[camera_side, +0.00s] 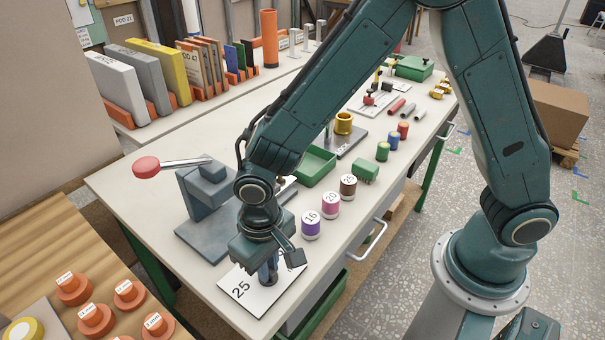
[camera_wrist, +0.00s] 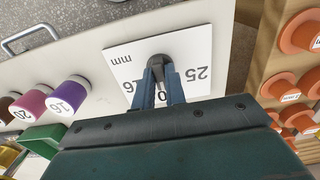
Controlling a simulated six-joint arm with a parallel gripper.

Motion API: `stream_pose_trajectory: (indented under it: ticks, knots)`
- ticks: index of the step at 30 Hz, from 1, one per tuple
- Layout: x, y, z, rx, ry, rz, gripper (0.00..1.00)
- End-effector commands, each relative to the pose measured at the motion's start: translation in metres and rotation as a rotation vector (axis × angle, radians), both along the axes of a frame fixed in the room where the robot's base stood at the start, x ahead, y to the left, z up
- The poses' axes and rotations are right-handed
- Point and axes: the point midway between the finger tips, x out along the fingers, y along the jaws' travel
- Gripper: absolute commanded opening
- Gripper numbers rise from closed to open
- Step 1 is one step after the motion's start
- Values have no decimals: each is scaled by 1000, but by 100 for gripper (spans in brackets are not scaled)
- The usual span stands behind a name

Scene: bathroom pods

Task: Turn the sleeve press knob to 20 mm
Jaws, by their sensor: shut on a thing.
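The sleeve press knob (camera_wrist: 160,62) is a small dark grey grip on a white dial plate (camera_wrist: 125,45) marked "mm" and "25", with other digits partly hidden behind my fingers. The plate (camera_side: 262,300) lies at the table's near end in the side view, its "25" at the left. My gripper (camera_side: 268,273) points down over the plate and is shut on the knob; its blue fingers (camera_wrist: 161,82) sit either side of it in the wrist view. The knob's pointer direction cannot be made out. The grey press (camera_side: 205,200) with a red-ended lever (camera_side: 147,167) stands behind.
Beside the plate stand purple "16" (camera_side: 311,224), pink "20" (camera_side: 331,204) and brown (camera_side: 348,185) capped pots. A green tray (camera_side: 317,167) lies behind them. Orange knobs (camera_side: 96,320) sit on a wooden bench at lower left. A table handle (camera_side: 376,240) juts from the front edge.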

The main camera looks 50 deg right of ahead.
Motion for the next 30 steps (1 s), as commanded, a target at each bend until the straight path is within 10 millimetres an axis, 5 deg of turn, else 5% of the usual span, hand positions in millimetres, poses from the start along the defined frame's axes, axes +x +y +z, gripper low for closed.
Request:
stream_pose_trajectory:
  ticks: [3,4,7,20,30]
  knots:
    - [2,1,1,2,-5,0,0]
    - [2,1,1,2,-5,0,17]
    - [1,0,1,2,-4,0,35]
    - [1,0,3,1,-2,1,35]
    - [1,1,34,4,-6,1,35]
